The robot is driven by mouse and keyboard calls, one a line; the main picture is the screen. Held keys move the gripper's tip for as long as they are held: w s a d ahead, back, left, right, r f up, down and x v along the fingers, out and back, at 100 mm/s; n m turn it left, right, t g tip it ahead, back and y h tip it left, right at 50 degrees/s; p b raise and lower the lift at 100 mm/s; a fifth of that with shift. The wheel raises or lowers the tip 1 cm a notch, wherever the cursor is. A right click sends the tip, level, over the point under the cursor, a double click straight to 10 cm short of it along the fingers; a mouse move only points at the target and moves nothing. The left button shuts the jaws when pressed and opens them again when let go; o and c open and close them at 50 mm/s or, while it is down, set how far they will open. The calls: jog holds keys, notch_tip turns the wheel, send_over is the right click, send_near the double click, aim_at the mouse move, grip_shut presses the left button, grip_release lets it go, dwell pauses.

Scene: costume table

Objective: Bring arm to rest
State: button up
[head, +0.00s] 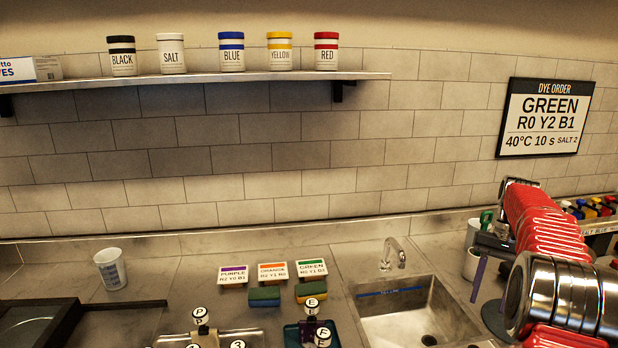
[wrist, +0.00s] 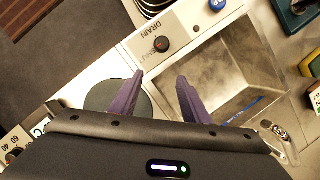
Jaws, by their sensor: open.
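My red arm reaches in from the right of the head view. My gripper (wrist: 160,76) shows two purple fingers spread apart in the wrist view, with nothing between them. One purple finger of it also shows in the head view (head: 479,279), to the right of the sink. In the wrist view the fingers point down over the counter between a dark round disc (wrist: 112,95) and the sink basin (wrist: 235,75). The gripper's height above the counter is hard to tell.
The sink (head: 412,312) with its tap (head: 391,253) lies left of my gripper. A white cup (head: 470,264) stands close behind the gripper. A shelf (head: 200,80) holds several labelled jars. A dye order sign (head: 545,118) hangs on the wall. A knob marked drain (wrist: 161,44) is near the fingers.

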jog(key=s+a+r+n+t+h, duration=0.1)
jog(key=s+a+r+n+t, duration=0.1)
jog(key=s+a, duration=1.1)
jog(key=s+a+r+n+t+h, duration=0.1)
jog(key=s+a+r+n+t, duration=0.2)
jog(key=s+a, duration=1.1)
jog(key=a+n+t, duration=0.2)
jog(key=t, duration=0.1)
dwell(0.9)
